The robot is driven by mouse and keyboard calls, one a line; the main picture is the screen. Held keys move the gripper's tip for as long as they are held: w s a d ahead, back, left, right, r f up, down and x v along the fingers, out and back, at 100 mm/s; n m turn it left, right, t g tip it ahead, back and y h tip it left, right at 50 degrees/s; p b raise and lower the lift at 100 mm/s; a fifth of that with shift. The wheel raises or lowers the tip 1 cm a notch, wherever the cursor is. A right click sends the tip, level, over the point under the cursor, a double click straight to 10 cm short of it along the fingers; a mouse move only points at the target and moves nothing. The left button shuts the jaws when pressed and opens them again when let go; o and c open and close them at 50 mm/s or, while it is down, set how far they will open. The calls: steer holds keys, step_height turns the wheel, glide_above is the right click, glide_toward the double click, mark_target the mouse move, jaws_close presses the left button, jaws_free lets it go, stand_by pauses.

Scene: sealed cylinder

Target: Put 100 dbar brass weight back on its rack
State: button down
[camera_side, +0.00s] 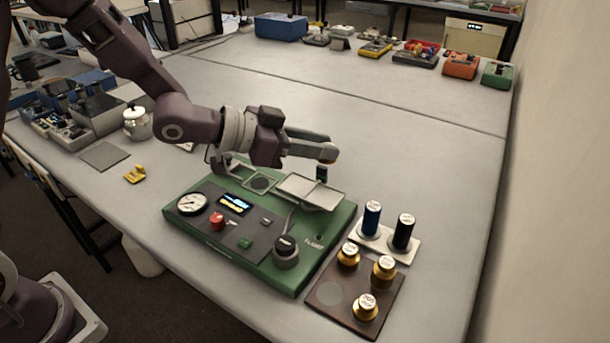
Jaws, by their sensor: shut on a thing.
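My gripper (325,152) is above the right rear part of the green tester. It is shut on a small rounded brass-coloured thing, which looks like a brass weight (329,154); the fingers partly hide it and its label cannot be read. A dark green cylinder (321,174) shows directly below it; I cannot tell whether they touch. The brown rack (318,318) lies at the front right. It holds three gold weights, at the back (348,255), right (384,270) and front (365,307). A bare grey round spot (330,293) is at its left.
The green tester (270,268) has a gauge (193,203), a lit display and a black knob (286,251). A white stand (409,249) with blue (372,217) and black (404,232) cylinders stands behind the rack.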

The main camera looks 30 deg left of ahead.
steer(key=shift+r, duration=0.3)
steer(key=shift+w+a, duration=0.1)
steer(key=shift+a, duration=0.3)
steer(key=a+r+n+t+y, duration=0.1)
steer(key=a+n+t+y, duration=0.2)
steer(key=a+n+y, duration=1)
steer(key=s+a+m+h, duration=0.1)
steer(key=a+m+h, duration=0.5)
steer(key=a, duration=0.1)
steer(key=m+g+h, duration=0.3)
steer(key=m+h, duration=0.4)
glide_above(317, 199)
steer(key=shift+w+f, duration=0.1)
steer(key=shift+f, duration=0.4)
step_height(317, 199, down, 10)
steer(key=shift+r, duration=0.2)
